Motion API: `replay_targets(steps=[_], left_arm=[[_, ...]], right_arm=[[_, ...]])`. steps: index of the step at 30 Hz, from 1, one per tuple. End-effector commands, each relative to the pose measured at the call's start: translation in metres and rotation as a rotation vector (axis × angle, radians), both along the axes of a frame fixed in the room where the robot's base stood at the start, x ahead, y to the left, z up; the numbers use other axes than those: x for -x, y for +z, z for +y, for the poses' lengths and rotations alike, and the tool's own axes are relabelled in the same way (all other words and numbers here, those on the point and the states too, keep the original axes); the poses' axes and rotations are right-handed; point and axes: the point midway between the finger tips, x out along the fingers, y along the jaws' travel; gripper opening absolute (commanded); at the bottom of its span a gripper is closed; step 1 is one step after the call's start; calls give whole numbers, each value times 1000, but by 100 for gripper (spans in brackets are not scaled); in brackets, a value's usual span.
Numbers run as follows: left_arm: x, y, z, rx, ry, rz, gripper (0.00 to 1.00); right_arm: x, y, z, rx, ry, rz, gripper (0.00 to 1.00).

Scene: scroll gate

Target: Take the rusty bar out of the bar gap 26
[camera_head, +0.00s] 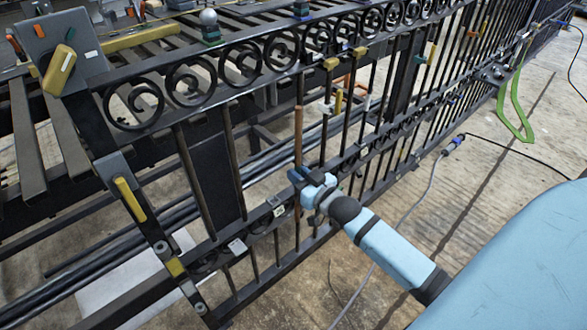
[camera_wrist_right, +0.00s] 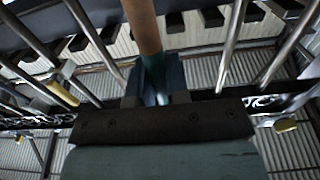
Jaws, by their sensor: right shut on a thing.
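The rusty bar (camera_head: 298,130) is brown and stands upright in the scroll gate (camera_head: 210,125), among the dark bars below the scrolls. My right gripper (camera_head: 310,184) is shut on it near the middle of the gate's height. In the right wrist view the brown bar (camera_wrist_right: 144,28) runs up from between the fingers (camera_wrist_right: 155,82), with a teal part at the grip. I cannot tell from these views whether its ends sit in the rails. My left gripper is not in view.
Dark neighbouring bars (camera_head: 327,115) stand close on both sides of the gripper. Yellow clamps (camera_head: 332,63) sit on the gate's rail. A green strap (camera_head: 512,110) and cables lie at the right. The concrete floor in front is mostly clear.

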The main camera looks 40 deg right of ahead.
Motion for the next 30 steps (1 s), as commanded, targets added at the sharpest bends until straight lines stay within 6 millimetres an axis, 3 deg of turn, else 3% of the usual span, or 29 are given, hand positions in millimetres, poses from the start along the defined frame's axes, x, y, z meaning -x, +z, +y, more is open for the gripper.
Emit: replay_targets(steps=[18,30], left_arm=[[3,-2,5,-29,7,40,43],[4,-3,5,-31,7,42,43]], right_arm=[[34,3,-3,0,0,-3,0],[38,2,-3,0,0,-3,0]])
